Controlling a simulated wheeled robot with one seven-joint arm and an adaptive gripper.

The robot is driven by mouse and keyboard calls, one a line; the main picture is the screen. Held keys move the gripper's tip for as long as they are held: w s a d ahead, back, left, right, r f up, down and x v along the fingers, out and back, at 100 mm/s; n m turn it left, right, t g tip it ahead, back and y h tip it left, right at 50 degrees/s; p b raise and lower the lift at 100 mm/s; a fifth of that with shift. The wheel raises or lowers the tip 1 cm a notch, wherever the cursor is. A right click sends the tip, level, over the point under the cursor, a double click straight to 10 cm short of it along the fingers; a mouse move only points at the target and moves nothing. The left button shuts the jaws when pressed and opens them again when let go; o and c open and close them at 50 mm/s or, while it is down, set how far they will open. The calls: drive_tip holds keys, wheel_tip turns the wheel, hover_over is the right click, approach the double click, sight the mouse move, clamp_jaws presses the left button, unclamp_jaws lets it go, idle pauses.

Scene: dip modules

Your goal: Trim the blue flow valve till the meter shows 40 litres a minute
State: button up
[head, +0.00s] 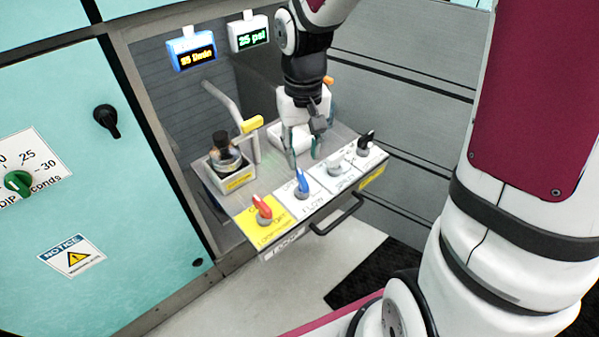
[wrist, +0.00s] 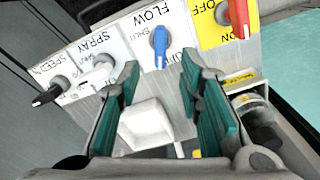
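The blue flow valve (head: 302,184) is a blue lever on a white plate marked FLOW, on the sloped control panel. It also shows in the wrist view (wrist: 160,48), pointing toward my gripper. My gripper (head: 304,158) is just behind and above the valve. In the wrist view its two green-padded fingers (wrist: 160,78) are wide apart, with the lever between and beyond their tips; I see no contact. The blue-framed meter (head: 193,51) has an amber display that seems to read about 35, its small lettering blurred.
The red lever (head: 262,208) on a yellow plate is left of the valve. The spray knob (head: 336,164) and black speed knob (head: 366,142) are right. A green-display meter (head: 249,34) reads about 25 psi. A bottle (head: 224,158) stands in a holder at left. A black handle (head: 338,217) juts from the panel front.

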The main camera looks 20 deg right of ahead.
sight(303, 177)
wheel_tip(303, 177, down, 8)
drive_tip(key=shift+r+b, duration=0.25)
drive_tip(key=shift+b, duration=0.8)
clamp_jaws()
